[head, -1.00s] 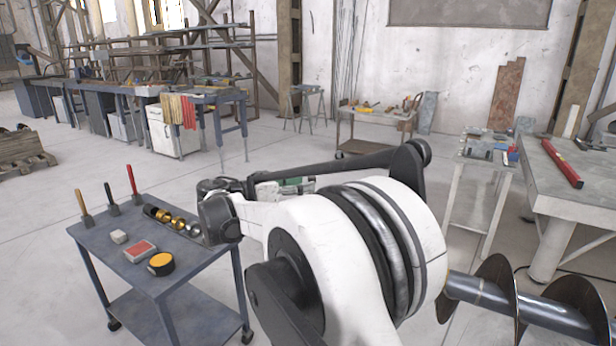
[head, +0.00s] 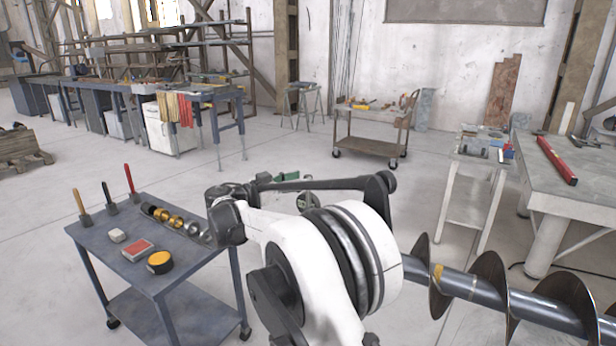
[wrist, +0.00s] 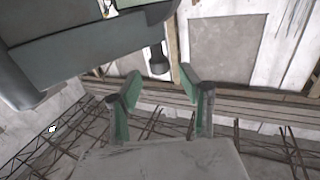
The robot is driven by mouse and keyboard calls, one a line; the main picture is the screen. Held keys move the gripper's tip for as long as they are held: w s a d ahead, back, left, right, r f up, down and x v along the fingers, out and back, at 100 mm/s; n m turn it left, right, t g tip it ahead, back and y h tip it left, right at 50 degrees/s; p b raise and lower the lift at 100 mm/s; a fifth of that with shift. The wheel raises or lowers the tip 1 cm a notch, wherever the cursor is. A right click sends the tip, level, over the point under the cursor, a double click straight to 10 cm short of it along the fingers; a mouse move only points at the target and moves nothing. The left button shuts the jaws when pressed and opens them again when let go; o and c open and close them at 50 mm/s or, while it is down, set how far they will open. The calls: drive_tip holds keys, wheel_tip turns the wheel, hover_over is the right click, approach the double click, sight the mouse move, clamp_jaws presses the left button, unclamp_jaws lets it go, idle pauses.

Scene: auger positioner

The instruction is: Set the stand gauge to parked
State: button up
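I cannot clearly make out the stand gauge in either view. In the head view, a small green part (head: 287,177) and a dark round part (head: 308,200) show behind my white arm, mostly hidden; I cannot tell what they belong to. In the wrist view, my gripper (wrist: 160,92) has its two green-padded fingers spread apart with nothing between them. A dark knob-like piece (wrist: 158,62) hangs just beyond the fingertips, apart from them as far as I can see. A large grey-green body (wrist: 80,55) fills the upper left of the wrist view.
A long auger (head: 480,285) with wide metal flights lies at the lower right, close to my arm. A blue-grey cart (head: 195,268) with brushes, rings and a yellow-topped tin stands at left. A grey table (head: 595,180) stands at right. Open floor lies behind my arm.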

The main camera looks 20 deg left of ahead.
sight(308, 176)
drive_tip(key=shift+x, duration=1.8)
drive_tip(key=shift+c, duration=0.4)
clamp_jaws()
